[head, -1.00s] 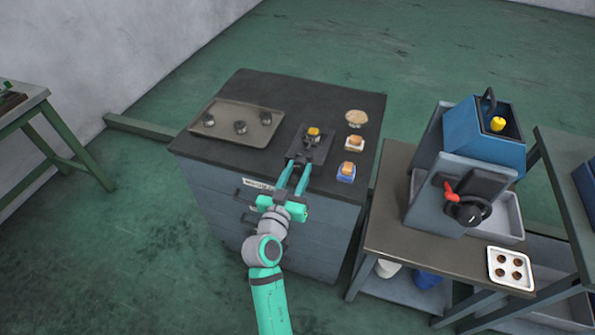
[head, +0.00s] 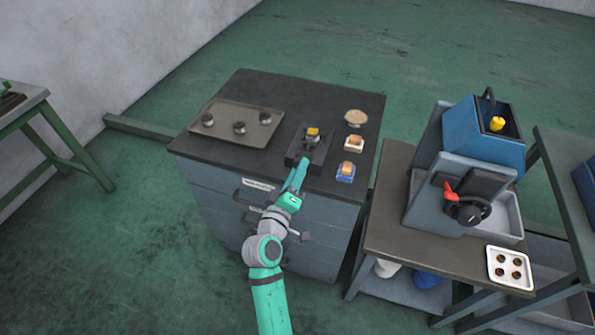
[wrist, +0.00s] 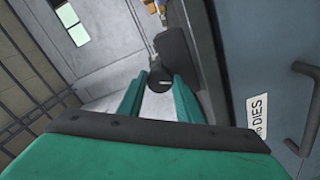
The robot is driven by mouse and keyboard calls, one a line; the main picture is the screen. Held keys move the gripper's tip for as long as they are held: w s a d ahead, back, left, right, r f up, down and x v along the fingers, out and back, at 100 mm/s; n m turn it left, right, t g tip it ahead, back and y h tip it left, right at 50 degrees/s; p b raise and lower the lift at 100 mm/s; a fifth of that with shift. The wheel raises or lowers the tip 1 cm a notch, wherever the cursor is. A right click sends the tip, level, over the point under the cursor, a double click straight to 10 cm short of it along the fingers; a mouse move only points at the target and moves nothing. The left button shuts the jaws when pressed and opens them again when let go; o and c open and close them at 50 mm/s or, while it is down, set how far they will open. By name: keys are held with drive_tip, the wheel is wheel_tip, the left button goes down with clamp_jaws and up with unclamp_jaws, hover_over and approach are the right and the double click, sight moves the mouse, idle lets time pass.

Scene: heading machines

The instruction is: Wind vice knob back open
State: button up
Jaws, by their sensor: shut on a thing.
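The vice (head: 306,147) is a small dark block on a dark plate on top of the grey drawer cabinet, with a yellow piece (head: 313,132) at its jaws. My gripper (head: 301,164) reaches up to the vice's front side. In the wrist view the dark round knob (wrist: 160,80) sits between the two green fingertips of my gripper (wrist: 160,88), which are shut on it. The fingers partly cover the knob in the head view. The wrist looks rolled, with the cabinet front on the right of the wrist view.
A tray (head: 265,118) with several dark round parts lies left of the vice. Drawer handles (head: 255,210) stick out below my gripper.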

drive_tip(key=shift+a+n, duration=0.1)
drive_tip(key=shift+n, duration=2.1)
drive_tip(key=o, duration=1.1)
drive_tip(key=shift+c, duration=0.2)
drive_tip(key=v, duration=1)
drive_tip(key=shift+s, duration=0.4)
drive_tip(key=shift+a, duration=0.1)
